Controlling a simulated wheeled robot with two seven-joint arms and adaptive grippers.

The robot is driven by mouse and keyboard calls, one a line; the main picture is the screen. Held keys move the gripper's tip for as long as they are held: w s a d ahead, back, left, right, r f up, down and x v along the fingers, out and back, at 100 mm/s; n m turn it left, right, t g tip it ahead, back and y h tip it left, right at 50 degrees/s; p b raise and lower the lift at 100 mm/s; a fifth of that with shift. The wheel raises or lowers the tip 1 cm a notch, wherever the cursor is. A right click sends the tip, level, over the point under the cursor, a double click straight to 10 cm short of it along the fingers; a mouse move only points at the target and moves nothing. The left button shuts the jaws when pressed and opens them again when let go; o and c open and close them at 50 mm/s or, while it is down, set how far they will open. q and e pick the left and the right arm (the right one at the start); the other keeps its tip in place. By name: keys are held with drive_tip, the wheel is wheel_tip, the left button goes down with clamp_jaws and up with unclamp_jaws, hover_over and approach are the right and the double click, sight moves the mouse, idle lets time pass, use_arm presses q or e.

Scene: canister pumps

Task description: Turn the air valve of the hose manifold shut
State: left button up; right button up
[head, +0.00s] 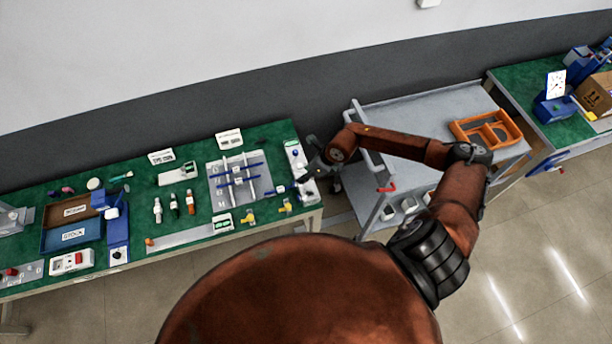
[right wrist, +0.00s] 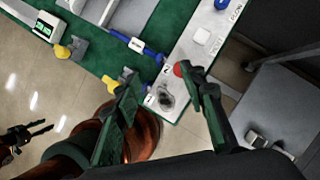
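A pale panel (head: 301,170) stands at the right end of the green table. In the right wrist view this panel (right wrist: 197,48) carries a red round part (right wrist: 179,69), a dark round knob (right wrist: 166,101) and a blue part at its far end. I cannot tell for certain which part is the air valve. My right gripper (right wrist: 160,80) is open above the panel's near end, its fingers apart with nothing between them. My left gripper (right wrist: 45,130) shows only in the right wrist view, open and empty over the floor.
A grey plate with bars and blue parts (head: 263,187) lies left of the panel. Yellow fittings (head: 249,217) sit at the table's front edge. A grey cart (head: 415,105) with an orange tray (head: 459,127) stands to the right, across a narrow gap.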

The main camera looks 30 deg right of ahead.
drive_tip(key=shift+h, duration=0.6)
drive_tip(key=f, duration=0.2)
drive_tip(key=w+d+f, duration=0.1)
drive_tip(key=f, duration=0.2)
drive_tip(key=w+f+p, duration=0.1)
drive_tip(key=f, duration=0.1)
drive_tip(key=shift+w+d+f, duration=0.15)
drive_tip(key=shift+d+f, duration=0.1)
drive_tip(key=shift+f, duration=0.1)
drive_tip(key=shift+n, duration=0.3)
drive_tip(key=shift+c, duration=0.5)
clamp_jaws()
